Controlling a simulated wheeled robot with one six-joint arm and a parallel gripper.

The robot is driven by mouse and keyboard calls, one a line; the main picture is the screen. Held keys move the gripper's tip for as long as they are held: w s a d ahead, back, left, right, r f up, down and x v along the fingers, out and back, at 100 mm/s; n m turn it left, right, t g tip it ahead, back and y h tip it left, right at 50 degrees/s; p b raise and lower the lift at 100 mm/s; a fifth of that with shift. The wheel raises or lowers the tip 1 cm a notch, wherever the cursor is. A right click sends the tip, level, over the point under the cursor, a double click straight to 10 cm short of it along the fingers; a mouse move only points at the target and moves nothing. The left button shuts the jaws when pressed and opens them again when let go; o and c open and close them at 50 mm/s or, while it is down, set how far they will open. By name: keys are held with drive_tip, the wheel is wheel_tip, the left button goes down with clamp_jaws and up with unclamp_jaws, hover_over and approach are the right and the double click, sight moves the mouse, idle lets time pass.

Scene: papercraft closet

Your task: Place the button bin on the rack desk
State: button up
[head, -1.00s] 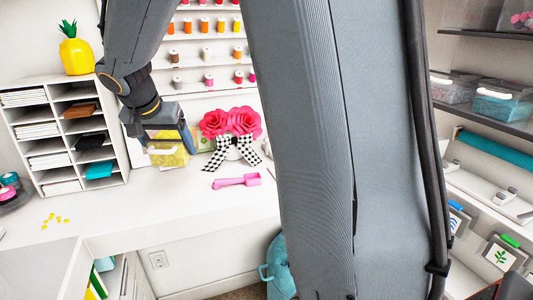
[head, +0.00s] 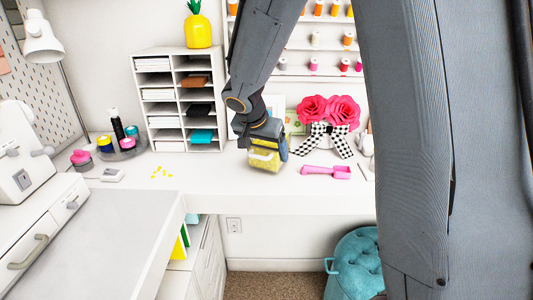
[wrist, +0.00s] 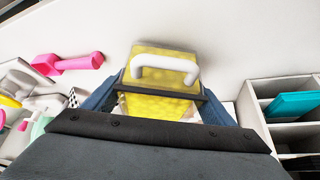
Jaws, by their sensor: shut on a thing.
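The button bin (head: 264,160) is a clear box of yellow buttons with a white handle. My gripper (head: 266,139) is shut on it, over the white desk (head: 240,187) in front of the wall rack of spools. I cannot tell whether the bin's bottom touches the desktop. In the wrist view the bin (wrist: 158,95) sits between the two blue fingers of my gripper (wrist: 160,100), its handle facing away from my wrist. My gripper hides part of the bin's top.
A white cubby shelf (head: 178,102) stands left of the bin. A pink scoop (head: 327,172) and a rose pot with a checked bow (head: 322,143) are to the right. Loose yellow buttons (head: 161,172) lie left. The desk's front strip is clear; a teal stool (head: 355,258) stands below.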

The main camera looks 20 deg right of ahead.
drive_tip(key=shift+f, duration=0.5)
drive_tip(key=shift+f, duration=0.15)
drive_tip(key=o, duration=1.6)
drive_tip(key=shift+r, duration=0.25)
drive_tip(key=b+v, duration=0.2)
drive_tip(key=v, duration=0.9)
drive_tip(key=shift+s+r, duration=0.2)
drive_tip(key=shift+r, duration=0.1)
drive_tip(key=s+f+n+g+y, duration=0.1)
drive_tip(key=s+f+n, duration=0.1)
drive_tip(key=s+f, duration=0.3)
drive_tip(key=s+d+f+n+g+y, duration=0.1)
drive_tip(key=s+f+n, duration=0.2)
drive_tip(key=s+f, duration=0.3)
drive_tip(key=s+d+f+n+g+y, duration=0.1)
drive_tip(key=s+f+n+y, duration=0.1)
drive_tip(key=s+f, duration=0.3)
drive_tip(key=shift+s+f+n+g, duration=0.2)
drive_tip(key=shift+s+n, duration=0.1)
drive_tip(key=shift+s, duration=0.5)
drive_tip(key=shift+s+f+n+g, duration=0.2)
drive_tip(key=shift+s+n, duration=0.1)
drive_tip(key=shift+s, duration=0.5)
